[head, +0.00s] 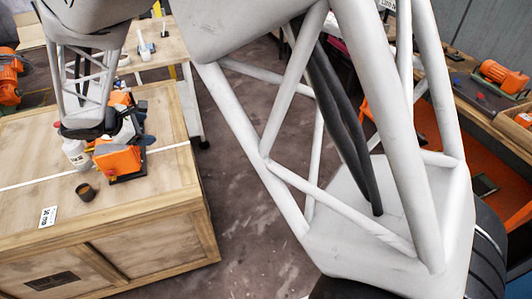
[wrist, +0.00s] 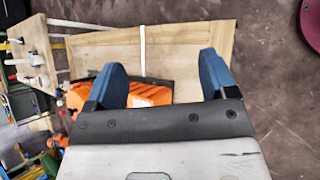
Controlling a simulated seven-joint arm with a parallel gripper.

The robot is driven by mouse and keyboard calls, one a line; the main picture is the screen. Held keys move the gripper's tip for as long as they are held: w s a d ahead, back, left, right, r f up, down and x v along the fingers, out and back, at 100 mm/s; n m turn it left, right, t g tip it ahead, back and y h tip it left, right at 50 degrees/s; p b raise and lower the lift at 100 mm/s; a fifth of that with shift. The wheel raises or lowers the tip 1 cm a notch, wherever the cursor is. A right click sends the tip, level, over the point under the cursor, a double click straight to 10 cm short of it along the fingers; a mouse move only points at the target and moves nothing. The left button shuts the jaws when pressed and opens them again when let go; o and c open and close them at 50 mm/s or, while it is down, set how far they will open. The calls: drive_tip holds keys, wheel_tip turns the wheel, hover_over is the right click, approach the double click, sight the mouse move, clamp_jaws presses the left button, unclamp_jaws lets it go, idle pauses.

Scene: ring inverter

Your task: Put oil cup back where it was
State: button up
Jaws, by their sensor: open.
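A small dark cup (head: 85,191), which looks like the oil cup, stands upright on the wooden crate top (head: 165,185), near its left front part. It stands apart from everything else, and I cannot pick it out in the wrist view. My gripper (wrist: 161,65) is open, with its two blue fingers wide apart and nothing between them. In the head view my gripper is partly hidden near the orange machine at the end of my arm, to the right of and behind the cup.
An orange machine (head: 118,160) stands on the crate; it also shows below the fingers in the wrist view (wrist: 148,95). A white bottle (head: 76,153) stands left of it. A white label (head: 48,217) lies left of the cup. The crate's right part is clear.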

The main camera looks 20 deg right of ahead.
drive_tip(key=s+d+r+m+g+y, duration=0.2)
drive_tip(key=s+d+r+m, duration=0.4)
drive_tip(key=d, duration=0.4)
drive_tip(key=s+d+r+m+g+y, duration=0.1)
drive_tip(key=s+d+r+m, duration=0.25)
drive_tip(key=s+d, duration=0.6)
drive_tip(key=s+d+r+m+y, duration=0.1)
drive_tip(key=s+d+m, duration=0.3)
drive_tip(key=s, duration=0.5)
drive_tip(key=s+d+r+m+y, duration=0.1)
drive_tip(key=s+d+m+y, duration=0.2)
drive_tip(key=s, duration=0.7)
drive_tip(key=shift+s+d+r+m+y, duration=0.2)
drive_tip(key=shift+d+r+m+y, duration=0.1)
drive_tip(key=shift+d+m, duration=0.75)
drive_tip(key=shift+d, duration=0.1)
